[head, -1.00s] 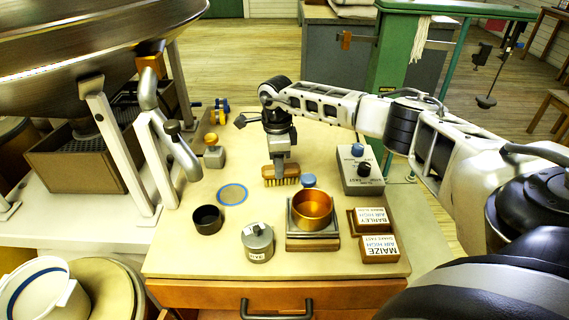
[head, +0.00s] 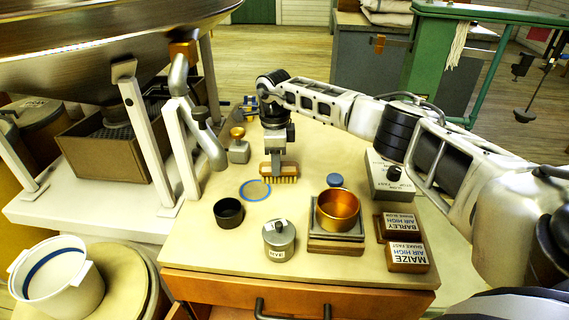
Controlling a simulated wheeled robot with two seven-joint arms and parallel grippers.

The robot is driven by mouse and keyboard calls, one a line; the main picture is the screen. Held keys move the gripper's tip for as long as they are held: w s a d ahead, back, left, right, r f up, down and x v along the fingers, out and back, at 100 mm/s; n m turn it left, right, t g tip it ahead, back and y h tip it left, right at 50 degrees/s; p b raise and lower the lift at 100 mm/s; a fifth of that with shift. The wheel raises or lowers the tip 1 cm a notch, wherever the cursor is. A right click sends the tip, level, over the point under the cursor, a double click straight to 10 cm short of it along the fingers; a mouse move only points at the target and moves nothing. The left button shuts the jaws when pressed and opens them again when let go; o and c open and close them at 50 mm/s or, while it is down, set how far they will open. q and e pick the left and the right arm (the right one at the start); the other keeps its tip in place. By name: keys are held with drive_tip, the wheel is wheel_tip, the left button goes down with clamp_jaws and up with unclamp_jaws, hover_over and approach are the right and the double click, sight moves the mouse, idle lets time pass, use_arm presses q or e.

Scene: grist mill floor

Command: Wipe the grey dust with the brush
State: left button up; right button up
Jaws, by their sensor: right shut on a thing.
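The brush (head: 279,171) has a wooden back and yellowish bristles pointing down. My right gripper (head: 275,152) is shut on it from above and holds it upright at or just above the bench top; I cannot tell if the bristles touch. A blue ring (head: 243,197) lies flat on the bench just left of and nearer than the brush. The patch inside it (head: 255,190) is a dull greyish tan, and I cannot make out separate dust. My left gripper is not in view.
On the bench top (head: 195,255) stand a black cup (head: 228,212), a lidded grey tin (head: 279,239), a copper bowl (head: 338,209) on a scale, a blue disc (head: 334,180), a grey control box (head: 388,178) and labelled blocks (head: 405,257). A metal weight (head: 238,148) stands behind the ring.

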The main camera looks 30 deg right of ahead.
sight(291, 165)
drive_tip(key=shift+a, duration=0.2)
drive_tip(key=shift+s+d+r+p, duration=0.1)
drive_tip(key=shift+s+d+p, duration=0.35)
drive_tip(key=shift+d+p, duration=0.15)
drive_tip(key=shift+s+d+p, duration=0.4)
drive_tip(key=shift+d+p, duration=0.2)
drive_tip(key=shift+s+d, duration=0.3)
drive_tip(key=shift+d, duration=0.15)
drive_tip(key=shift+s+d+p, duration=0.7)
drive_tip(key=shift+d, duration=0.05)
drive_tip(key=shift+s+d+f+p, duration=0.2)
drive_tip(key=shift+s+d+p, duration=0.65)
drive_tip(key=shift+s+d, duration=1.1)
drive_tip(key=shift+w, duration=0.2)
wheel_tip(291, 165, up, 6)
drive_tip(key=p, duration=0.4)
drive_tip(key=shift+p, duration=0.35)
